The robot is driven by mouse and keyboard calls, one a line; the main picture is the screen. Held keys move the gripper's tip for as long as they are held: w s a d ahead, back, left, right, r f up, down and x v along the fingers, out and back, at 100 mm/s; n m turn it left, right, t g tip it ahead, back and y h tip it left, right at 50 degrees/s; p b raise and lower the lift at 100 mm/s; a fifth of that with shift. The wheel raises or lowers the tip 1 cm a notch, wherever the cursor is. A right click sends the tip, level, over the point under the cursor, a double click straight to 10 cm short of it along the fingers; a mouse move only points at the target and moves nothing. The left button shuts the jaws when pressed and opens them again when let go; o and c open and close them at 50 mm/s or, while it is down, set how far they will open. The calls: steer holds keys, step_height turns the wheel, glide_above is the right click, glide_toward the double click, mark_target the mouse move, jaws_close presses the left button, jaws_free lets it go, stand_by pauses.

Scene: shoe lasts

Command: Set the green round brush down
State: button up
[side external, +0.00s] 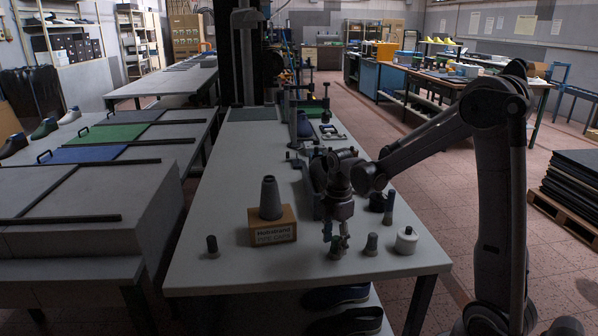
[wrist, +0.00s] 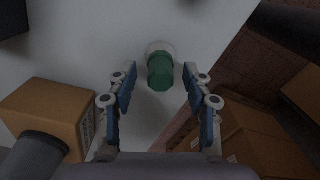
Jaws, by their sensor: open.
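In the wrist view my gripper (wrist: 160,86) is open, with a blue-padded finger on each side of the brush and visible gaps. Whether a finger touches it in the side view is hard to tell.
A cardboard box (side external: 273,229) with a grey cone (side external: 270,198) on top stands left of my gripper. A dark cone (side external: 371,244) and a white round container (side external: 406,240) stand close on the right. A small dark peg (side external: 212,246) stands at the left. Table between peg and box is clear.

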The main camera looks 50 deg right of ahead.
mark_target(336, 239)
steer(key=r, duration=0.9)
steer(key=shift+s+a+r, duration=0.1)
steer(key=shift+s+r, duration=0.1)
steer(key=shift+s+a+r, duration=0.1)
steer(key=shift+a+r, duration=0.1)
steer(key=shift+r, duration=0.2)
steer(key=s+a+m+t, duration=0.3)
steer(key=a+m, duration=0.3)
steer(key=a, duration=0.1)
steer(key=s+a+m+t, duration=0.3)
steer(key=s+a+m, duration=0.1)
steer(key=a+m, duration=0.2)
steer(key=shift+a+f+m+t, duration=0.25)
steer(key=shift+a+m+t, duration=0.15)
steer(key=shift+m, duration=0.1)
steer(key=shift+a+f+m, duration=0.1)
steer(key=shift+a+m, duration=0.1)
steer(key=shift+m, duration=0.1)
steer(key=c, duration=0.4)
